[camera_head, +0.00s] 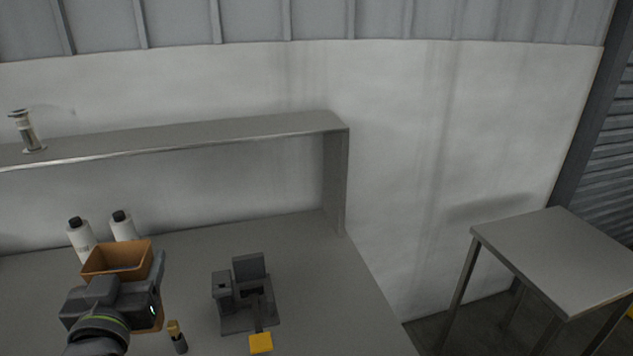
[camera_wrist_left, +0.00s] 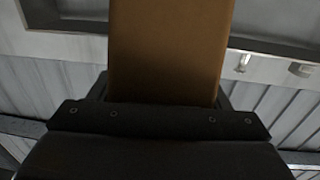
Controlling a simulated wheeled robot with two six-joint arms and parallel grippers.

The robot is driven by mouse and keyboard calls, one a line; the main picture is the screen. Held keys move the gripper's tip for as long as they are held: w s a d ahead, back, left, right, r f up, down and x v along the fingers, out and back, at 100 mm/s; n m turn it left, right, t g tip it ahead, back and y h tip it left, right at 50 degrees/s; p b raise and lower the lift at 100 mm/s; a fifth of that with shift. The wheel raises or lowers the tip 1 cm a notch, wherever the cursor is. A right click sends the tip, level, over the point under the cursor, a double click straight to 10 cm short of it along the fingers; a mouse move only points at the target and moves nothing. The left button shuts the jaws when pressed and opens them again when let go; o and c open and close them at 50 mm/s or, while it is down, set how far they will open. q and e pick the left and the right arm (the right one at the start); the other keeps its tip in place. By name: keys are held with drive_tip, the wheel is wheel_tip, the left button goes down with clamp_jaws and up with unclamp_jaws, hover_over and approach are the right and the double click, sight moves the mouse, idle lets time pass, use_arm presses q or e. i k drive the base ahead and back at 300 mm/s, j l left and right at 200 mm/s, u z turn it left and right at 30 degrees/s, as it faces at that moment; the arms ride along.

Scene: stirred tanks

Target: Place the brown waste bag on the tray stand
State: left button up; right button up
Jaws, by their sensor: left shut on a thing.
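The brown waste bag (camera_head: 119,258) is an open-topped, box-like brown bag at the lower left of the head view. My left gripper (camera_head: 140,282) is shut on it and holds it upright over the grey bench. In the left wrist view the brown bag (camera_wrist_left: 170,50) fills the middle above my gripper's dark body (camera_wrist_left: 160,125); the fingertips are hidden there. The tray stand (camera_head: 560,255) is a grey square-topped stand with thin legs at the right of the head view. Its top is bare, and the bag is far to its left. My right gripper is not in view.
The grey bench (camera_head: 330,270) has a raised shelf (camera_head: 200,135) with a small metal fitting (camera_head: 27,132). Two white bottles (camera_head: 100,232) stand behind the bag. A dark grey device (camera_head: 245,295) with a yellow part and a small dark bottle (camera_head: 178,340) stand right of it. A floor gap separates bench and stand.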

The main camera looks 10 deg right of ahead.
sight(564, 248)
drive_tip(key=l+z, duration=0.2)
drive_tip(key=z, duration=1.1)
drive_tip(key=i+l+z, duration=0.1)
drive_tip(key=i+z, duration=0.45)
drive_tip(key=z, duration=0.3)
drive_tip(key=i+z, duration=0.4)
drive_tip(key=i+j, duration=0.2)
drive_tip(key=i, duration=0.15)
drive_tip(key=i+j+z, duration=0.15)
drive_tip(key=i, duration=0.25)
